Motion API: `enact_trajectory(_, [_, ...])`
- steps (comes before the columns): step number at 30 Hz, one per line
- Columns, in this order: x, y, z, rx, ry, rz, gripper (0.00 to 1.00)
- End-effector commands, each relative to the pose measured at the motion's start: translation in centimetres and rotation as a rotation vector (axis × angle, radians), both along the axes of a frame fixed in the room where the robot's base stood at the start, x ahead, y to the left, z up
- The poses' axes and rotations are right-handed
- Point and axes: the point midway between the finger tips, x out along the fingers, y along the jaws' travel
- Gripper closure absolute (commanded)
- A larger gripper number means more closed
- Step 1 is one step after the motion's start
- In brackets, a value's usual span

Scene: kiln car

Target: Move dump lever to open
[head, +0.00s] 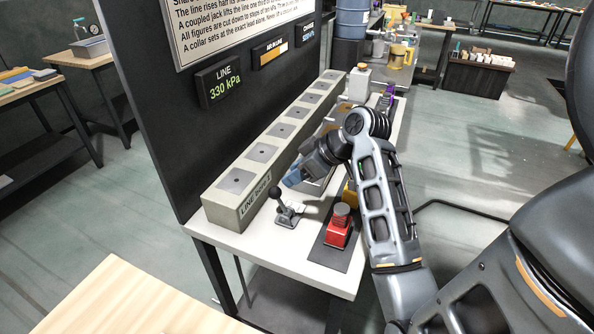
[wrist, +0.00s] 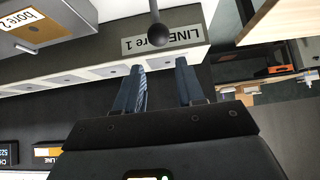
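The dump lever appears to be the small lever (head: 286,215) with a black ball knob and grey base, on the white bench top at the near end of the long block. No label on it is readable. In the wrist view its black knob (wrist: 158,34) and stem show at the top, just beyond and between my fingertips. My gripper (head: 291,180), with blue fingers, is close above and slightly right of the knob in the head view. In the wrist view my gripper (wrist: 160,64) is open, with a clear gap and nothing between its fingers.
A display (head: 222,82) reads LINE 330 kPa. The near-left bench edge is clear.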

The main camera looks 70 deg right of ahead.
Motion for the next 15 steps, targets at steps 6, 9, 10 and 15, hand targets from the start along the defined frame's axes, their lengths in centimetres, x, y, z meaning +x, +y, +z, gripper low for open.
enact_trajectory(6, [0.8,0.0,-1.0,0.001,0.001,0.001,0.62])
enact_trajectory(9, [1.3,0.0,-1.5,0.0,0.0,0.0,0.62])
enact_trajectory(10, [1.5,0.0,-1.6,0.0,0.001,0.0,0.62])
enact_trajectory(15, [2.3,-0.1,-2.7,0.0,-0.001,0.0,0.62])
